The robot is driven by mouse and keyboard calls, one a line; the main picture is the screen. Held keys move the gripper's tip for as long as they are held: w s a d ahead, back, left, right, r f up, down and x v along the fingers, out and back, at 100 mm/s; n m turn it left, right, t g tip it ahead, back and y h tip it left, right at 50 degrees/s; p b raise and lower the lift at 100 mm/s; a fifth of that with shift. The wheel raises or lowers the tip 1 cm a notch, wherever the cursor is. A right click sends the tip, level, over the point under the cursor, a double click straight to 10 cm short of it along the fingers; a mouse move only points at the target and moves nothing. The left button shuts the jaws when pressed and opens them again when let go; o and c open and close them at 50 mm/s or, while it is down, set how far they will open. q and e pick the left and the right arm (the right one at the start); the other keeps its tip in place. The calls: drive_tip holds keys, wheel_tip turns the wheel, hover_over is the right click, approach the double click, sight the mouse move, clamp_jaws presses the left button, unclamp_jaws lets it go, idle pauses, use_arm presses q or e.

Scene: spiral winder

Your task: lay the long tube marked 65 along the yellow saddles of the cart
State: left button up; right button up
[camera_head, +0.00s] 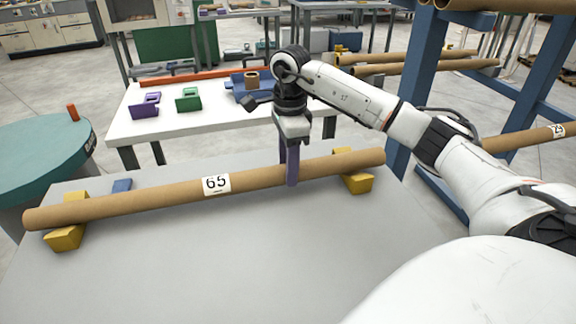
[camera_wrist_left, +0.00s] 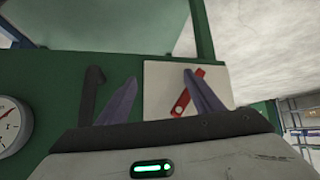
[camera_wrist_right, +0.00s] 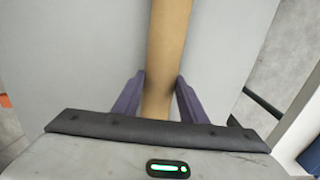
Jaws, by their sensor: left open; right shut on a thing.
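The long brown tube marked 65 (camera_head: 140,205) lies across the grey cart top (camera_head: 230,260). Its left part is over the left yellow saddle (camera_head: 66,236) and its right part is over the right yellow saddle (camera_head: 357,183). I cannot tell whether it rests fully in both. My right gripper (camera_head: 291,172) points down and is shut on the tube, to the right of the label. In the right wrist view the tube (camera_wrist_right: 168,60) runs between its two purple fingers. My left gripper (camera_wrist_left: 160,100) shows only in its own wrist view, open and empty, with its fingers apart.
A small blue block (camera_head: 122,185) sits on the cart behind the tube. A white table (camera_head: 190,125) with purple and green pieces stands behind. A teal round table (camera_head: 40,150) is at left. A blue rack (camera_head: 420,90) with more tubes stands at right.

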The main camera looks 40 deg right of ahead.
drive_tip(key=o, duration=1.2)
wheel_tip(320, 180, up, 12)
drive_tip(key=shift+d+r+p, duration=0.1)
drive_tip(key=shift+p, duration=0.95)
drive_tip(key=shift+s, duration=0.1)
